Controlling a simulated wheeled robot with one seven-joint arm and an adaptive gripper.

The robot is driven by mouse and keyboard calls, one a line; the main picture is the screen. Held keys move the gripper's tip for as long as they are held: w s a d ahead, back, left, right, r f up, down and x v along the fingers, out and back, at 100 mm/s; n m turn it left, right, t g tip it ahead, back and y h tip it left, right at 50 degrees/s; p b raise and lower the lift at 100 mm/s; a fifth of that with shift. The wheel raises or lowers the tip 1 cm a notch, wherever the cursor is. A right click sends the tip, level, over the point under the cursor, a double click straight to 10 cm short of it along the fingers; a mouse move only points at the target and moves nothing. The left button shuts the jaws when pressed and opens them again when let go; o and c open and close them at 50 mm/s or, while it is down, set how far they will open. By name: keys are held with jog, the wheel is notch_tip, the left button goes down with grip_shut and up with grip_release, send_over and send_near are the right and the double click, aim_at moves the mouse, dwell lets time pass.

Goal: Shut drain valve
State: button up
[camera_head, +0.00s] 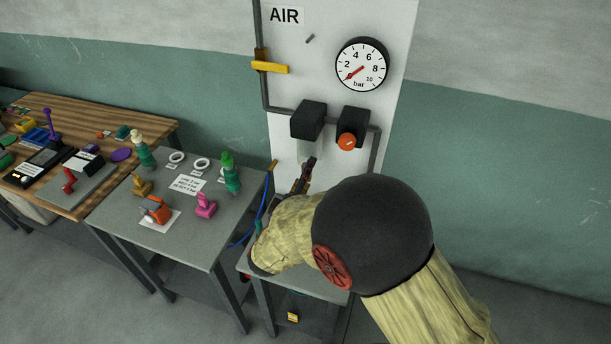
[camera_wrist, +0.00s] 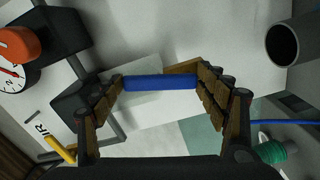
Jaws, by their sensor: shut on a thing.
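A blue bar (camera_wrist: 160,83), which looks like the drain valve's handle, lies straight across between my fingertips in the wrist view. My gripper (camera_wrist: 160,84) is shut on it, with one finger at each end. In the head view my gripper (camera_head: 306,174) is just below the left black filter unit (camera_head: 308,117) on the white AIR panel (camera_head: 330,20). My own arm covers much of that spot, so the blue bar and the valve body cannot be made out there.
An orange knob (camera_head: 347,141) sits on the right black unit, and a yellow lever (camera_head: 270,67) lies level on the pipe. A grey table (camera_head: 215,235) with several small parts stands left. A blue hose (camera_head: 262,208) hangs close by.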

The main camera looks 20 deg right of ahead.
jog(key=shift+s+d+f+m+b, duration=0.3)
jog(key=shift+f+m+b, duration=0.5)
jog(key=shift+m, duration=1.6)
jog(key=shift+s+d+f+m+b, duration=0.15)
jog(key=shift+d+f+m+b, duration=0.3)
jog(key=shift+m+b, duration=1.3)
jog(key=shift+s+d+f+m+b, duration=0.25)
jog(key=shift+f+m, duration=0.45)
jog(key=shift+m, duration=2.35)
jog(key=o, duration=1.7)
jog(key=shift+a, duration=0.1)
jog(key=v, duration=1.2)
